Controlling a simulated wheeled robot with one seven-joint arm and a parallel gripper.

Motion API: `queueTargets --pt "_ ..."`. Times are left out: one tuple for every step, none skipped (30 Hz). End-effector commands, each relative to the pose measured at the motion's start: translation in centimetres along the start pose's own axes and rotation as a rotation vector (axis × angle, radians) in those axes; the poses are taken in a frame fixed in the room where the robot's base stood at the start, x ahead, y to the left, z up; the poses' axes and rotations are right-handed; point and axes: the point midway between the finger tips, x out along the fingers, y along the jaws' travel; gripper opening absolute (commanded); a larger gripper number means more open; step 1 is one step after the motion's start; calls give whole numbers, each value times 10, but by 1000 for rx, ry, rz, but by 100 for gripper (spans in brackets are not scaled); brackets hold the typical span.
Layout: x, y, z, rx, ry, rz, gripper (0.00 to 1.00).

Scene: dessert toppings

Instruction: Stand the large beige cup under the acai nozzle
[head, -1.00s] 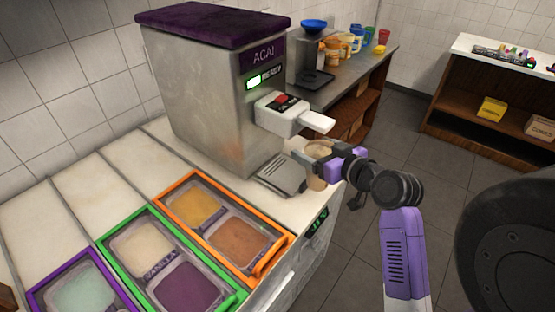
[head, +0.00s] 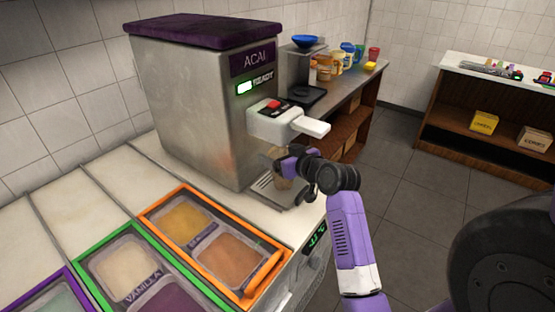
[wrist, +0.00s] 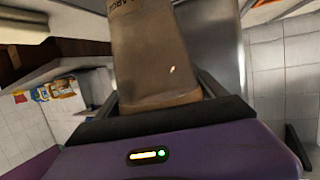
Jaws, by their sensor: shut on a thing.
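The acai machine (head: 195,105) is a grey steel box with a purple top and a green "READY" light. Its white nozzle head (head: 285,122) juts out to the right. Below it is a slatted drip tray (head: 270,188). My gripper (head: 284,165) is under the nozzle head, over the tray, shut on the large beige cup (head: 283,182). The cup fills much of the wrist view (wrist: 150,55), between the fingers, with part of a "LARGE" label showing. In the head view my gripper hides part of the cup, and I cannot tell whether its base touches the tray.
Framed topping tubs in orange (head: 190,245), green (head: 110,268) and purple stand at the front left. A side counter (head: 345,85) behind the machine holds a blue-topped device and several colourful containers. A wooden shelf (head: 480,115) stands at the right.

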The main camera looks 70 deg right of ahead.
Motion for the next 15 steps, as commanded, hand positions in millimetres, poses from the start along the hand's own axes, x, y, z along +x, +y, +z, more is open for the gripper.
queueTargets --pt "4 0 4 0 1 0 22" --pt "5 0 4 0 1 0 22" --pt "6 0 4 0 1 0 22" --pt "6 0 3 0 1 1 22" --pt "6 0 3 0 1 1 22" --pt "6 0 2 1 1 1 22" --pt "6 0 2 1 1 1 22" --pt "6 0 2 1 1 1 22" --pt "6 0 2 1 1 1 22" --pt "6 0 3 1 1 1 22" --pt "6 0 3 1 1 1 22" --pt "6 0 4 1 1 0 22" --pt "6 0 6 1 1 0 22" --pt "7 0 6 1 1 0 22" --pt "6 0 5 1 1 0 89"
